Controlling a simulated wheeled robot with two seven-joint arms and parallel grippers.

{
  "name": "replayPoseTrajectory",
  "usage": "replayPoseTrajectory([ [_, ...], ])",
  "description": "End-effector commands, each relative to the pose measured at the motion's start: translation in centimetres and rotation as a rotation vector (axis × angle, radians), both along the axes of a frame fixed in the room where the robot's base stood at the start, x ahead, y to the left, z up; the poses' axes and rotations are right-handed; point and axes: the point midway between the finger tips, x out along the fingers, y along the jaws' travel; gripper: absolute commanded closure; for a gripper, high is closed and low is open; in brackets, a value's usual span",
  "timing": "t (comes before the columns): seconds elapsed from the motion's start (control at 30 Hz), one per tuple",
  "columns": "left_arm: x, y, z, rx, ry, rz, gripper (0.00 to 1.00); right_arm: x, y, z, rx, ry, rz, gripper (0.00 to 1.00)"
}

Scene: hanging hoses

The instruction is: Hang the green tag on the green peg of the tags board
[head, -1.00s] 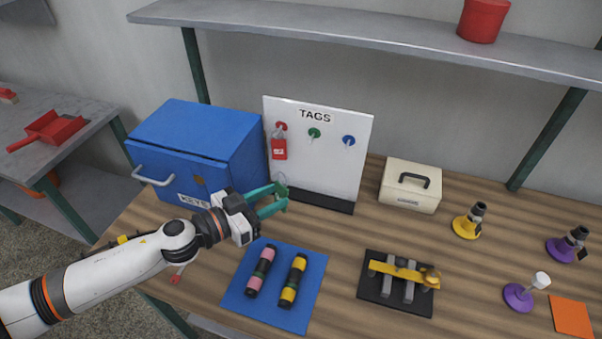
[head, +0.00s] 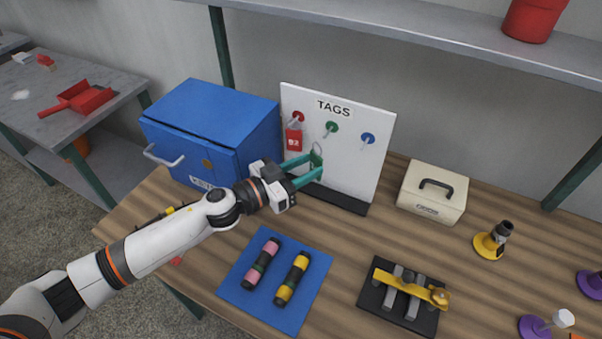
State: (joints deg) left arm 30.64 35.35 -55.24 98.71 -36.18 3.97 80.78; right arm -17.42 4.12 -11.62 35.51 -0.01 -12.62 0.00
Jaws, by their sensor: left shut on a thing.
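The white tags board (head: 352,152) stands upright at the back of the table, with a red, a green and a blue peg. The green peg (head: 331,128) is in the middle and bare of any tag. A red tag (head: 294,138) hangs from the red peg. My left gripper (head: 317,168) is in front of the lower part of the board, its green fingers shut on the green tag (head: 316,157). The tag's ring stands up above the fingers, a little below and left of the green peg. My right gripper is not in view.
A blue KEYS cabinet (head: 207,135) stands left of the board, close to my left arm. A cream box (head: 432,192) is to the right. A blue mat (head: 237,292) with two banded cylinders and a black stand (head: 378,308) lie in front.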

Motion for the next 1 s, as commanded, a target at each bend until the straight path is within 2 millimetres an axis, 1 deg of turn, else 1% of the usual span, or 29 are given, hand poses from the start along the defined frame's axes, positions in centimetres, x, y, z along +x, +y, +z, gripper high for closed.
replayPoseTrajectory([
  [0.1,0.7,-0.3,-0.1,-0.001,-0.001,0.001,0.86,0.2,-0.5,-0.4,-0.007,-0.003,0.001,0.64],
  [0.23,1.4,-0.6,-0.2,0.0,-0.002,0.0,0.86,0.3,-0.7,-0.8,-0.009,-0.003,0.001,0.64],
  [0.9,5.1,-2.1,-0.6,0.001,-0.001,0.0,0.86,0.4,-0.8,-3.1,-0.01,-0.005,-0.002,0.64],
  [1.0,5.6,-2.3,-0.7,-0.001,0.001,0.001,0.86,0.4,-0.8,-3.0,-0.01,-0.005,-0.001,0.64],
])
